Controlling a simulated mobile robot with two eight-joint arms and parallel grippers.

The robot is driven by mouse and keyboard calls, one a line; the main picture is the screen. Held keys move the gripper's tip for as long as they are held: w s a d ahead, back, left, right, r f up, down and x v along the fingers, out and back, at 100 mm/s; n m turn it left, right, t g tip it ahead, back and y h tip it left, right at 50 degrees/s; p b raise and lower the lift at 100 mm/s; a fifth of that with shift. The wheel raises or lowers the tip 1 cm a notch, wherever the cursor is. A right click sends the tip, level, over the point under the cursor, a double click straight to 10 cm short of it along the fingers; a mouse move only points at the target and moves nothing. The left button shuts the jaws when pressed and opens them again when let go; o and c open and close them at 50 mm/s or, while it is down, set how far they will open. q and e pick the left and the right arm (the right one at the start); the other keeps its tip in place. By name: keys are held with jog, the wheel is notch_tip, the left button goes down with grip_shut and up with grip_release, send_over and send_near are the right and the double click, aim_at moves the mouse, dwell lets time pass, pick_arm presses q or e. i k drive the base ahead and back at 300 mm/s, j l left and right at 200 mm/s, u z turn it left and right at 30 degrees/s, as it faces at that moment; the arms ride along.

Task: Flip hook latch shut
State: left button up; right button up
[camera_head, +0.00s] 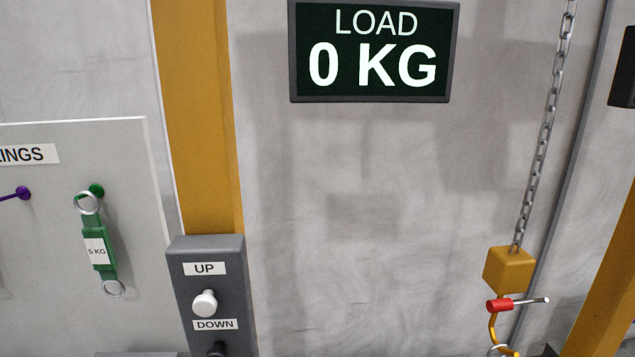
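A yellow hook block (510,269) hangs from a chain at the right. Below it is the yellow hook (492,325), cut off by the bottom edge. A latch with a red cylinder (499,306) and a thin metal bar (532,300) sits under the block; the bar sticks out to the right. Neither of my grippers can be made out in the view.
The chain (541,130) runs up from the block. A display (373,50) reads LOAD 0 KG. A grey control box (212,290) has UP and DOWN buttons. A green 5 KG sling (98,245) hangs on a board (130,190) at the left. Yellow posts (197,110) flank the wall.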

aim_at(500, 304)
jog(key=z, duration=1.25)
